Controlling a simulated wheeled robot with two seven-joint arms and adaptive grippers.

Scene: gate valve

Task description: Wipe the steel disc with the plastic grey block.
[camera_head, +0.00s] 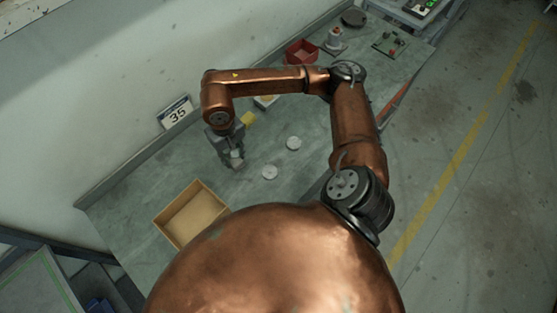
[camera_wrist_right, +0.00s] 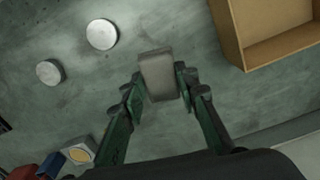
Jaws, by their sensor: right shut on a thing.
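My right gripper (camera_head: 235,160) hangs over the grey workbench with its jaws shut on a light grey block (camera_wrist_right: 158,75). In the right wrist view the block sits between the two fingertips of the right gripper (camera_wrist_right: 160,82). Two round pale discs lie flat on the bench to the right of the gripper in the head view: a nearer disc (camera_head: 269,172) and a farther disc (camera_head: 293,143). Both discs also show at the upper left in the right wrist view, apart from the block. I cannot tell which one is steel. My left gripper is not in view.
An open wooden box (camera_head: 160,222) stands at the near left of the bench (camera_head: 130,190). A red bin (camera_head: 301,52) and other items stand at the far end. A yellow-topped piece (camera_wrist_right: 80,153) shows at the lower left. The bench around the discs is clear.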

